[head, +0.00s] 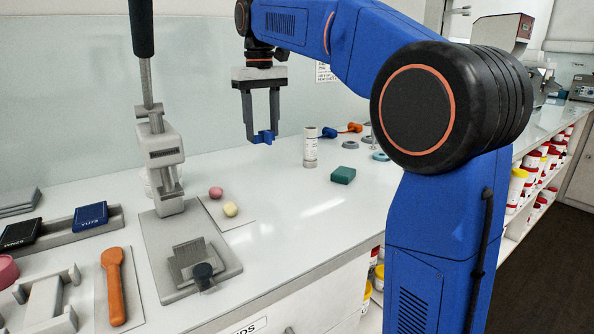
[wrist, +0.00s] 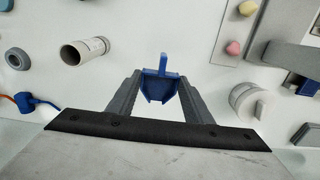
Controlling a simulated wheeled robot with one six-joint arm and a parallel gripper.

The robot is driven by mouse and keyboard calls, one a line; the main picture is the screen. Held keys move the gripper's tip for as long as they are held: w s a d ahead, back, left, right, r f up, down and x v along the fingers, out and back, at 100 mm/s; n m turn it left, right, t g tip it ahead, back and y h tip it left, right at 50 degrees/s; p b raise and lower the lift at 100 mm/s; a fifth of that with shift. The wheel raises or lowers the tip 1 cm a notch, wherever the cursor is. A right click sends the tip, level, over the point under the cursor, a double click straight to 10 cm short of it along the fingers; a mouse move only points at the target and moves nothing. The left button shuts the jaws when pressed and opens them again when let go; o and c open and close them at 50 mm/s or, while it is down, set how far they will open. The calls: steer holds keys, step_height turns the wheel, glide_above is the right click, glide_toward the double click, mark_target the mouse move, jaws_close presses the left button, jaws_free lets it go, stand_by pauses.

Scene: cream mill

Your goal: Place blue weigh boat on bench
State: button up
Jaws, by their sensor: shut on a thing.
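My gripper (head: 261,137) hangs above the white bench (head: 300,215), pointing down. Its two dark fingers are shut on a small blue weigh boat (head: 263,138), which sits between the fingertips. In the wrist view the blue weigh boat (wrist: 160,84) shows a tab sticking out and a hollow body between the fingers. In the head view it appears held above the bench, apart from the surface. The exact height is hard to tell.
A white labelled cylinder (head: 310,147) and a green block (head: 343,175) stand to the right. The bench middle is clear.

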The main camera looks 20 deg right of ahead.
steer(key=shift+f, duration=4.7)
steer(key=shift+f, duration=0.1)
steer(key=o, duration=1)
step_height(320, 180, up, 12)
steer(key=shift+r, duration=0.15)
